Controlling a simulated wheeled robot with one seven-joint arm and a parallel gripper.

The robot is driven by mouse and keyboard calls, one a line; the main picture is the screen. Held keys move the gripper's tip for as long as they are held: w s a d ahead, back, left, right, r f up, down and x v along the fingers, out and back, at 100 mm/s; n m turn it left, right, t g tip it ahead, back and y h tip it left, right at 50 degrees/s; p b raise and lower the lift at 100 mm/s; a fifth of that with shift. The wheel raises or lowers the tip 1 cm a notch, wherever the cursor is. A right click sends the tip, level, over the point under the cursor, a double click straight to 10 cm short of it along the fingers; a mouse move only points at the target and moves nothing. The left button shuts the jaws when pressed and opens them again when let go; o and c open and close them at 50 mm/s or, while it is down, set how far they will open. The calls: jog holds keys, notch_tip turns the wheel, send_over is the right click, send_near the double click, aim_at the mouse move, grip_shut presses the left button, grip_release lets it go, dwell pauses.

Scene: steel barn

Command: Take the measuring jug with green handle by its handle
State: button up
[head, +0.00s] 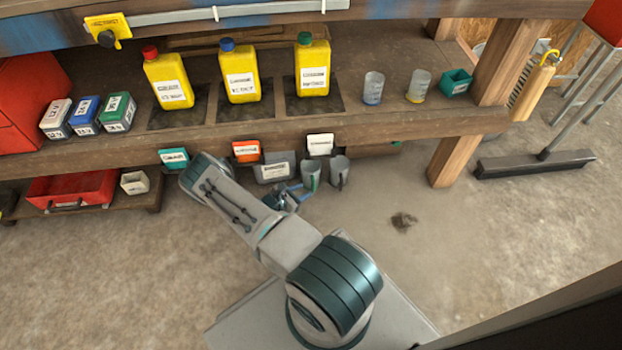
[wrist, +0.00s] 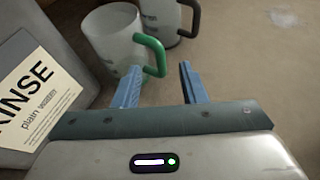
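The measuring jug with green handle (wrist: 110,42) is a pale, translucent jug standing upright in the wrist view. Its green handle (wrist: 156,52) points right, towards the space ahead of my fingers. My gripper (wrist: 160,80) is open with nothing between its blue fingers. The left fingertip overlaps the jug's lower part in the picture; I cannot tell whether it touches. The head view shows the same jug (head: 311,173) small, just beyond my gripper (head: 292,194).
A second jug with a dark handle (wrist: 162,18) stands close behind. A grey container labelled RINSE (wrist: 30,62) is close on the left. The bench edge (head: 400,131) overhangs this area. Yellow bottles (head: 240,75) and two beakers (head: 373,90) stand above. Floor to the right is mostly clear.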

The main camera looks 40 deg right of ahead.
aim_at(312, 178)
jog(key=b+x, duration=0.1)
jog(key=x, duration=0.1)
jog(key=b+x, duration=0.1)
jog(key=x, duration=0.1)
jog(key=shift+f, duration=0.3)
jog(key=shift+d+b, duration=0.35)
jog(key=shift+d, duration=0.15)
grip_shut()
jog(key=shift+r, duration=0.1)
